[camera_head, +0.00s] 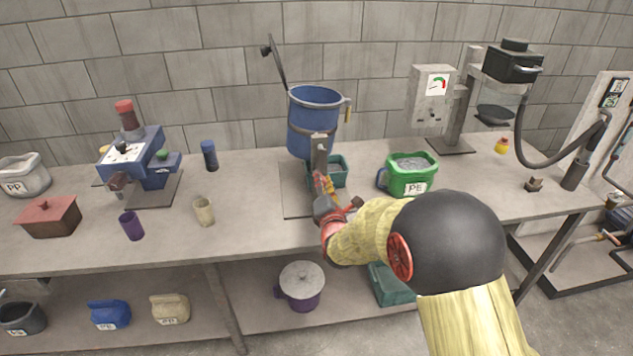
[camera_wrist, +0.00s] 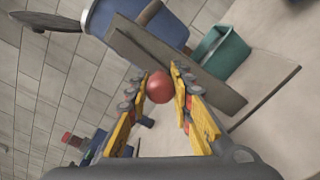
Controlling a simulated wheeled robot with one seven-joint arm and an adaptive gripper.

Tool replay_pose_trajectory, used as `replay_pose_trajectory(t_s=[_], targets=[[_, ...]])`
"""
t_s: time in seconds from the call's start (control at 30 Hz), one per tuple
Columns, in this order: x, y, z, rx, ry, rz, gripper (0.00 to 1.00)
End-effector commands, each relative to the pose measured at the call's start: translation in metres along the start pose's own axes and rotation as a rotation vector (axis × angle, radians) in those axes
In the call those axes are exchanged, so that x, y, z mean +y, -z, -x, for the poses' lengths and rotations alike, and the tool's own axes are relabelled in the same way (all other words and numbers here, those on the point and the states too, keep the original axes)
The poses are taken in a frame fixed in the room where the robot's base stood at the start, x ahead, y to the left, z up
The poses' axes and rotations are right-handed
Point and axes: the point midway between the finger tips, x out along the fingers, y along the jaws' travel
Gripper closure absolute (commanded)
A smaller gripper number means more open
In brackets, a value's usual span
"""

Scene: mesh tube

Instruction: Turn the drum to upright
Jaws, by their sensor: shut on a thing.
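The blue drum (camera_head: 314,125) hangs in a grey stand (camera_head: 318,155) at the back middle of the bench. Its open mouth faces up and it looks close to upright; a small tilt is hard to judge. Its lid (camera_head: 277,65) stands raised at the left. In the wrist view the drum (camera_wrist: 150,20) is at the top, behind the grey upright (camera_wrist: 180,65). My gripper (camera_head: 324,180) is in front of the stand, and its yellow fingers (camera_wrist: 160,95) are shut on a red ball knob (camera_wrist: 160,87). What the knob joins is hidden.
A teal bin (camera_head: 340,172) sits under the drum, also in the wrist view (camera_wrist: 222,55). A green PE tub (camera_head: 408,184) stands right, near my arm. A blue machine (camera_head: 140,155) and cups (camera_head: 204,211) stand left.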

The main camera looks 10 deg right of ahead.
Motion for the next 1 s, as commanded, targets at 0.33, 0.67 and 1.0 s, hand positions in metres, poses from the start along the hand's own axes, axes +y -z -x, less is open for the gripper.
replay_pose_trajectory(t_s=[0.33, 0.67, 1.0], targets=[[-0.0078, -0.0052, 0.0006, 0.003, 0.004, 0.118, 1.0], [-0.0082, -0.0063, 0.0006, 0.003, 0.004, 0.133, 1.0], [-0.0075, -0.0066, 0.0004, 0.002, 0.003, 0.132, 0.68]])
